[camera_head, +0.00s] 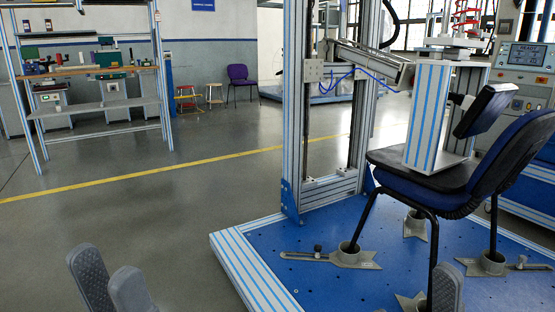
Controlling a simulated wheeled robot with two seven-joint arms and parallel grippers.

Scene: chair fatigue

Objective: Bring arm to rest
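My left gripper (110,282) shows at the bottom left edge as two grey ridged fingers. They stand apart with a narrow gap between them, and nothing shows in the gap. It is over the floor, left of the blue test platform. A single grey finger of my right gripper (446,288) shows at the bottom right, in front of the platform and near a chair leg.
The blue platform (300,262) has a light edge rail and metal foot clamps (340,257). A tall aluminium frame (297,110) rises from it. A striped block (428,115) rests on the chair seat. A workbench (95,105) stands far left. The grey floor (150,225) at left is free.

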